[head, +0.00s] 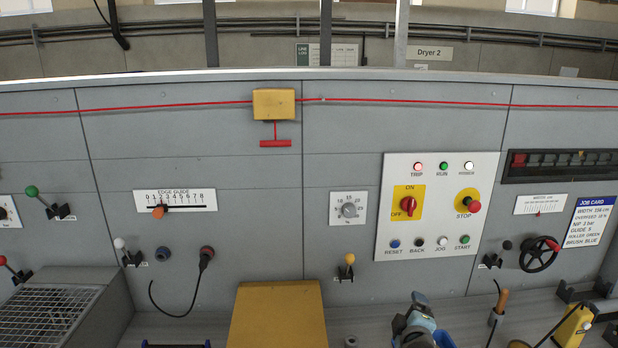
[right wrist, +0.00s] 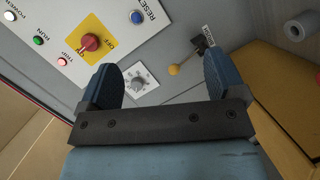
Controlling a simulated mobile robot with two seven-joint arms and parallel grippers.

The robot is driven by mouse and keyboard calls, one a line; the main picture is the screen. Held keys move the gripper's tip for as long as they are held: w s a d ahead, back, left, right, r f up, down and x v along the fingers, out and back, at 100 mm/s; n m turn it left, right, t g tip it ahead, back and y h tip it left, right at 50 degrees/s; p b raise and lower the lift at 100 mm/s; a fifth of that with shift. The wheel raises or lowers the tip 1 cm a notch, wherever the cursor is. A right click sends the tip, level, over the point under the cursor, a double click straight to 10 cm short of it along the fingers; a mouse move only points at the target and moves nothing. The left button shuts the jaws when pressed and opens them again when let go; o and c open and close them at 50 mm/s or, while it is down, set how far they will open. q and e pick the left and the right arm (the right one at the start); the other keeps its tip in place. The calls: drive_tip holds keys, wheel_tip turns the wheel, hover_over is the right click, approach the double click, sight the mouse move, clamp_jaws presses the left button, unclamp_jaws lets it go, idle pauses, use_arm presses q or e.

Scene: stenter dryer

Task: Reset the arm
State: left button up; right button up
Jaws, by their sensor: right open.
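My right gripper (head: 414,318) is at the bottom of the head view, right of centre, in front of the grey machine and below the white control panel (head: 437,160). In the right wrist view its two blue fingers (right wrist: 160,66) stand wide apart with nothing held between them. Beyond the fingers are the grey round dial (right wrist: 140,82) and the yellow-knobbed lever (right wrist: 186,62), both apart from the fingers as far as I can tell. My left gripper is not seen in either view.
A yellow block (head: 278,315) stands left of my right gripper. A wooden-handled tool (head: 498,308) and a yellow item (head: 574,327) are to its right. A grated box (head: 62,310) is at far left. A red pull cord (head: 400,101) runs across the machine's top.

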drive_tip(key=s+a+f+m+g+y, duration=0.1)
drive_tip(key=s+f+m+y, duration=0.1)
drive_tip(key=s+f, duration=0.7)
drive_tip(key=s+a+f+m+g+y, duration=0.2)
drive_tip(key=s+f, duration=0.3)
drive_tip(key=s, duration=0.7)
drive_tip(key=s+a+f+m+y, duration=0.1)
drive_tip(key=s+m, duration=0.1)
drive_tip(key=s, duration=0.6)
drive_tip(key=s+a+f+m+g+y, duration=0.1)
drive_tip(key=s+f+m, duration=0.1)
drive_tip(key=s, duration=0.6)
drive_tip(key=shift+s+f+m, duration=0.3)
drive_tip(key=shift+s+m, duration=0.05)
drive_tip(key=shift+m, duration=0.05)
drive_tip(key=shift+a, duration=0.1)
